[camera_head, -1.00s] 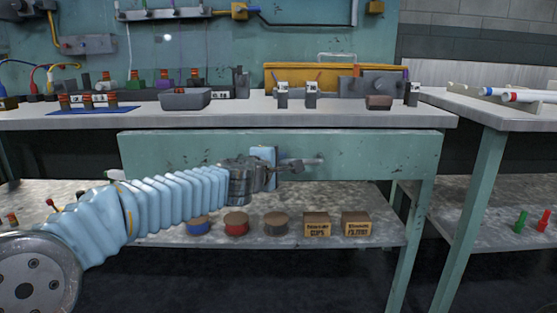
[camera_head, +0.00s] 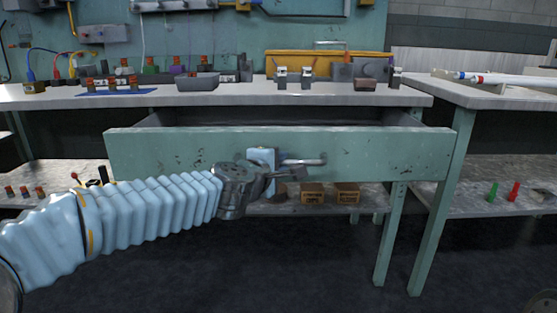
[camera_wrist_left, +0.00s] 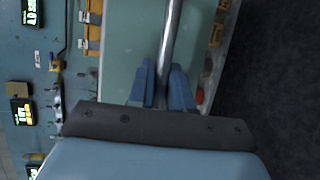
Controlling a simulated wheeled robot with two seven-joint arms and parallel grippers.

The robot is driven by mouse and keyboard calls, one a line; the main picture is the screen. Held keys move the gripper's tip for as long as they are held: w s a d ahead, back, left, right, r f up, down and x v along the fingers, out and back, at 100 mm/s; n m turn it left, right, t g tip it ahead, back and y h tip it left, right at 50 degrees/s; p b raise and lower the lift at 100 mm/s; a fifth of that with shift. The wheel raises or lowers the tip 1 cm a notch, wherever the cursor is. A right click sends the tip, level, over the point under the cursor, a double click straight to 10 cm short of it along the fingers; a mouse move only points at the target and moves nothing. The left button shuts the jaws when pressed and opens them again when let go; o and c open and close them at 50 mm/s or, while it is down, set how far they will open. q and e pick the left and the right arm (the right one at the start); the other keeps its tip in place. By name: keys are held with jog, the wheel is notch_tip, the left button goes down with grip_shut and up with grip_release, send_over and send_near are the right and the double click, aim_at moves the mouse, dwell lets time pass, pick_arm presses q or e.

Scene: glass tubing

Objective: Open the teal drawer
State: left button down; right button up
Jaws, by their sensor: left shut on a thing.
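The teal drawer (camera_head: 390,155) is pulled out from under the grey-white bench top, and a dark gap shows above its front panel. Its metal bar handle (camera_head: 308,162) is at the middle of the front. My left gripper (camera_head: 272,170) is shut on the handle, coming in from the left. In the left wrist view the metal handle (camera_wrist_left: 171,40) runs between the two blue fingers of my left gripper (camera_wrist_left: 168,88). Much of the drawer's inside is hidden behind the front panel. My right gripper is not in view.
The bench top (camera_head: 230,98) above carries a grey tray (camera_head: 198,82), clamps and small parts. A lower shelf holds brown boxes (camera_head: 312,193). A second table (camera_head: 490,97) with tubes stands at the right. The dark floor in front is clear.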

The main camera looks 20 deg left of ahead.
pick_arm(q)
jog(key=shift+s, duration=0.2)
jog(key=c, duration=1.4)
grip_release()
jog(key=p+v, duration=0.4)
jog(key=v, duration=0.9)
jog(key=shift+s, duration=0.45)
